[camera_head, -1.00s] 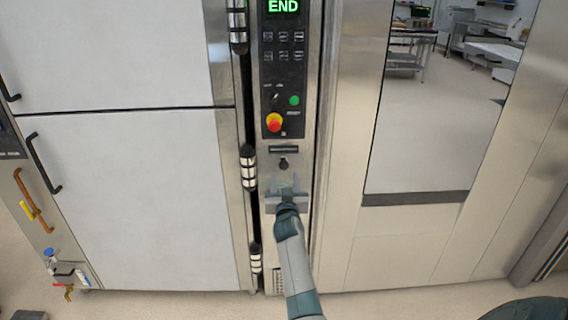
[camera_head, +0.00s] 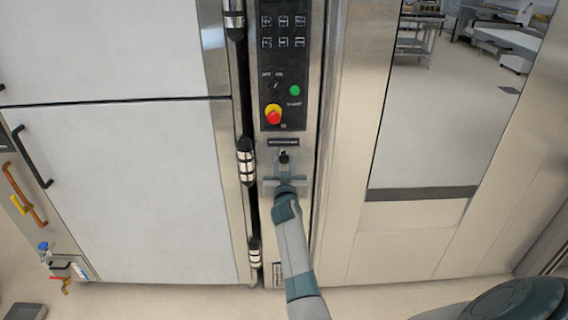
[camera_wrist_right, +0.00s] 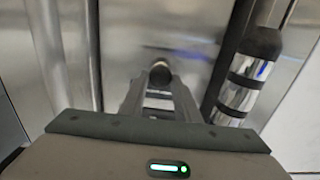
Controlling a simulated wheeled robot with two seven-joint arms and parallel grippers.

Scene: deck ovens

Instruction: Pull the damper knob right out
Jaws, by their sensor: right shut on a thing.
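The damper knob (camera_head: 284,157) is a small black knob on the narrow steel control column, just below a dark slot. Its dark round end (camera_wrist_right: 160,73) also shows in the right wrist view, between the fingertips. My right gripper (camera_head: 284,165) reaches up to the knob from below, its arm rising from the bottom of the head view. In the right wrist view its two fingers (camera_wrist_right: 160,84) are closed around the knob. The fingers hide part of the knob, and I cannot tell how far out it stands. My left gripper is not in view.
Above the knob is a black control panel (camera_head: 284,65) with a red and yellow button (camera_head: 273,114) and a green button (camera_head: 295,90). Black and silver hinges (camera_head: 246,162) line the left edge. A glass oven door (camera_head: 440,110) stands to the right.

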